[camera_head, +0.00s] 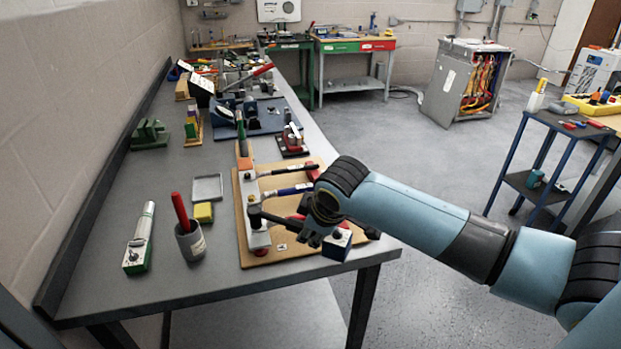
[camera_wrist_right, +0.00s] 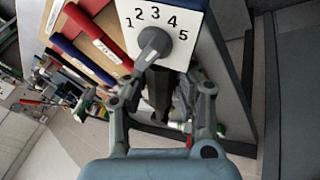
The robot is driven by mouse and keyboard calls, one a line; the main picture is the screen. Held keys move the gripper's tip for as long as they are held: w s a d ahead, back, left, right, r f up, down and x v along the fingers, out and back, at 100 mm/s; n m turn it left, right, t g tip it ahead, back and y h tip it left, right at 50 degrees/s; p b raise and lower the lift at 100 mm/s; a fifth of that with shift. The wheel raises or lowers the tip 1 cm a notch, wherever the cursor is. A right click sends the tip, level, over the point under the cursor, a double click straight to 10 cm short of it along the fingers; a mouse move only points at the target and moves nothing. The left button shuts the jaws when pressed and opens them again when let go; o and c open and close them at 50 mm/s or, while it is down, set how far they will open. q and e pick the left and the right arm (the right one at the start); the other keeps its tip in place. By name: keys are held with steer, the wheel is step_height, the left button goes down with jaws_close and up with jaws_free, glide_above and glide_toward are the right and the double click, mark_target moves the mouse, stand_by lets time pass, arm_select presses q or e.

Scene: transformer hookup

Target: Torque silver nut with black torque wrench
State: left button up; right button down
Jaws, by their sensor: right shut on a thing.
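My right gripper (camera_head: 313,234) is over the right part of the tan board, shut on the handle of what looks like a black torque wrench (camera_head: 276,219). The wrench reaches left to the pale bar (camera_head: 258,240), its thick head over the bar's near part. In the right wrist view the gripper (camera_wrist_right: 160,105) has a dark part (camera_wrist_right: 158,85) between its fingers. Another dark-handled wrench (camera_head: 288,170) and a blue-handled wrench (camera_head: 290,190) lie further back on the board. I cannot make out the silver nut. My left gripper is not in view.
A dial box (camera_head: 338,243), numbered 1 to 5 in the right wrist view (camera_wrist_right: 178,15), stands close beside the right gripper. A grey cup (camera_head: 190,243) with a red handle and a white-green device (camera_head: 139,243) stand left of the board (camera_head: 247,257). Table space between them is clear.

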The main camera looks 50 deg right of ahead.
steer(key=shift+r, duration=0.15)
steer(key=shift+r, duration=2.15)
